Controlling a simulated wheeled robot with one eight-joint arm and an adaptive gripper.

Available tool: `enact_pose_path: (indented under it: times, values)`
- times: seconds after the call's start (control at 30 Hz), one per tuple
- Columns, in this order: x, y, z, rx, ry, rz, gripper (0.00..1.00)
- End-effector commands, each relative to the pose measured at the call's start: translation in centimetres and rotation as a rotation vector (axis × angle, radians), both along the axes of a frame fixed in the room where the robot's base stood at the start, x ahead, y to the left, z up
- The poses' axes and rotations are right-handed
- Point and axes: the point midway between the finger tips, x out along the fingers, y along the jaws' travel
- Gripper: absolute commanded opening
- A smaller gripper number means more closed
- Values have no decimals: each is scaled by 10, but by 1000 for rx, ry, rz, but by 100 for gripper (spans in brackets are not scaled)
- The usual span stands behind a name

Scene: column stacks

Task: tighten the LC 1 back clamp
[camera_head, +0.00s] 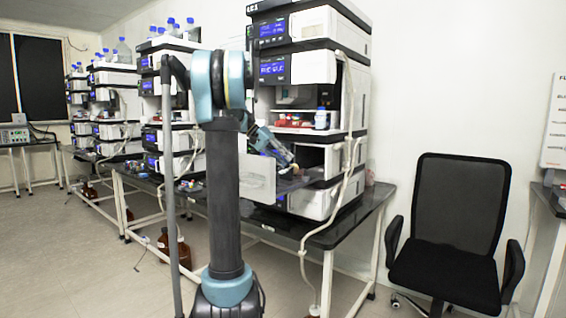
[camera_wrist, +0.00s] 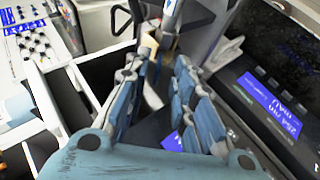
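The LC 1 stack (camera_head: 305,60) stands on a dark bench in the head view, right of my arm. My gripper (camera_head: 288,160) reaches into its lower front, partly hidden behind my arm. In the wrist view, my gripper (camera_wrist: 163,62) has its blue-grey fingers spread with a gap between them. A blue-and-white slim piece (camera_wrist: 172,14) and a small tan piece (camera_wrist: 149,44) show near the fingertips. I cannot tell whether either belongs to the back clamp, or whether a finger touches them. The clamp itself is not clearly identifiable.
A panel with a blue display (camera_wrist: 268,105) lies close right of the fingers. Black-and-white compartments (camera_wrist: 62,85) and a tray of small dark-topped items (camera_wrist: 28,42) are at left. A pale tube (camera_head: 349,150) hangs along the stack. A black chair (camera_head: 455,230) stands right of the bench.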

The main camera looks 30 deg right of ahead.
Motion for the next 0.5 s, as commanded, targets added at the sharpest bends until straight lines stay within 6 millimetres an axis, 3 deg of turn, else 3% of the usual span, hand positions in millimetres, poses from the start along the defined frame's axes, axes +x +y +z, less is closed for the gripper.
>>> enact_pose_path:
  times: [0.5]
  values:
    - [45, 55, 56, 1, 1, 4, 24]
